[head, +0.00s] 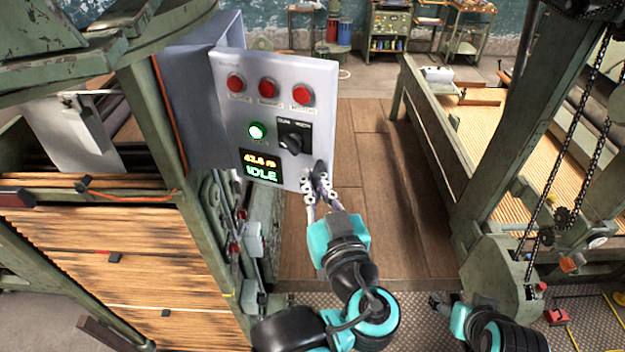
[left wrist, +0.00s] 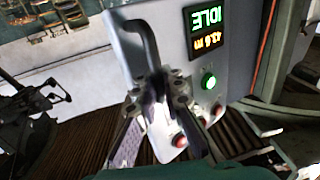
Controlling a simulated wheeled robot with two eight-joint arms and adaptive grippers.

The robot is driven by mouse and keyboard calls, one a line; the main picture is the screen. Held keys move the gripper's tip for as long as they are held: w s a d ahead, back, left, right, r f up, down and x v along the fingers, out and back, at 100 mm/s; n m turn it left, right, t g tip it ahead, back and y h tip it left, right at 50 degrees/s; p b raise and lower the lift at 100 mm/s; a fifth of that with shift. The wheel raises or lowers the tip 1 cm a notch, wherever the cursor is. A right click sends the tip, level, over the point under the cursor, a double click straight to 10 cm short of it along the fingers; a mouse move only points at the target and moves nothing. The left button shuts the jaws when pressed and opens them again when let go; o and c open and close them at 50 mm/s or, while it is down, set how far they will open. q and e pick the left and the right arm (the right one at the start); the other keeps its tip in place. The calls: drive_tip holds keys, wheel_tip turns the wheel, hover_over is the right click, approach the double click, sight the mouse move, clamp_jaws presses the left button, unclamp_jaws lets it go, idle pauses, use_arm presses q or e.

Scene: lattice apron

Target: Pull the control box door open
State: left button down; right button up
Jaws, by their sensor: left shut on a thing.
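The control box (head: 187,105) is a grey metal box on a green post. Its door (head: 230,105) faces me and carries red buttons, a lit green button, a black knob and a display reading IDLE. My left gripper (head: 318,180) is at the door's lower right edge, shut on the dark door handle (left wrist: 148,38). In the left wrist view the fingers (left wrist: 162,90) close around one end of the handle.
A green loom frame with wooden slats (head: 110,265) stands at the left, below the box. Another frame with chains (head: 540,235) stands at the right. The wooden floor (head: 370,190) between them is clear. A shelf cart (head: 388,30) stands at the back.

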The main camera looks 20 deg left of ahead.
use_arm(q)
drive_tip(key=c, duration=1.9)
unclamp_jaws()
drive_tip(key=shift+d, duration=0.15)
drive_tip(key=shift+s+d, duration=0.1)
drive_tip(key=shift+s, duration=0.05)
drive_tip(key=shift+s+d, duration=0.2)
drive_tip(key=shift+s, duration=0.05)
drive_tip(key=v, duration=1.1)
drive_tip(key=shift+s, duration=0.1)
